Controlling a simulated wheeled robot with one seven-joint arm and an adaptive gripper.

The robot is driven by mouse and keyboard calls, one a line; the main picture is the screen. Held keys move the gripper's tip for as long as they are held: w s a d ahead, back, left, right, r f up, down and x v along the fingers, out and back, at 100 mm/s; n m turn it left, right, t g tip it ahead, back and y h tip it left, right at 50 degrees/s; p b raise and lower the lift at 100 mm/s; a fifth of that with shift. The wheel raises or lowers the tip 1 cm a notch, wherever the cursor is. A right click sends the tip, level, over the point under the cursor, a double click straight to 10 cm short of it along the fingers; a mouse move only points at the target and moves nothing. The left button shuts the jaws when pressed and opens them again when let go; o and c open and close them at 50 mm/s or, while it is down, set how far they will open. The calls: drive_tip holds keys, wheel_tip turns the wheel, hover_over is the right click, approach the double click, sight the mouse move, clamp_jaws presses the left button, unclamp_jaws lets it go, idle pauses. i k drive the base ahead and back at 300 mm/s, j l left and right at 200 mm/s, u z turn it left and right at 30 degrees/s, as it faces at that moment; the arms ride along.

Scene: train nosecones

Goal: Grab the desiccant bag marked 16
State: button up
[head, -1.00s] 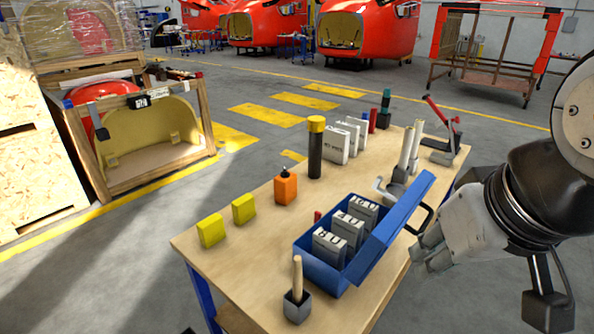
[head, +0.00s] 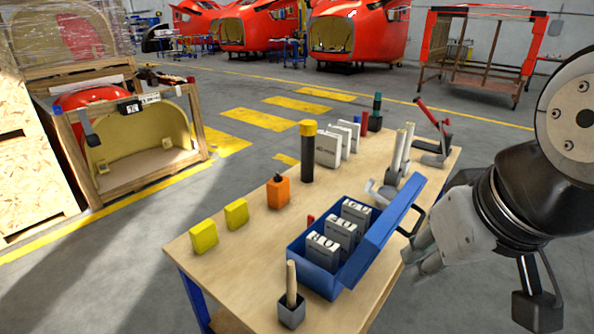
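Several grey-white bags with dark markings stand in a row in an open blue box on the workbench. The near bag (head: 322,250), the middle bag (head: 340,232) and the far bag (head: 357,212) carry large characters on top that I cannot read surely. Other white packs (head: 328,149) stand at the bench's back, their small print unreadable. My gripper (head: 418,262) is at the right, just beyond the bench edge and beside the box's raised lid, apart from the bags. Its fingers are partly seen from behind, so their opening is unclear.
The blue box (head: 312,277) has its lid (head: 385,235) tilted up on the right, between my gripper and the bags. A dark cylinder with a yellow top (head: 307,155), an orange bottle (head: 278,192), yellow blocks (head: 204,236) and a brush holder (head: 291,312) stand around.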

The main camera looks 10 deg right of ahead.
sight(358, 214)
drive_tip(key=k+l, duration=0.15)
drive_tip(key=l, duration=0.25)
drive_tip(key=i+l+u, duration=0.1)
drive_tip(key=l, duration=0.5)
drive_tip(key=i+l+u, duration=0.1)
drive_tip(key=l, duration=0.45)
drive_tip(key=i+l+u, duration=0.1)
drive_tip(key=i+l, duration=0.15)
drive_tip(key=i, duration=0.15)
drive_tip(key=i+l, duration=0.25)
drive_tip(key=i, duration=0.15)
drive_tip(key=i+u, duration=0.05)
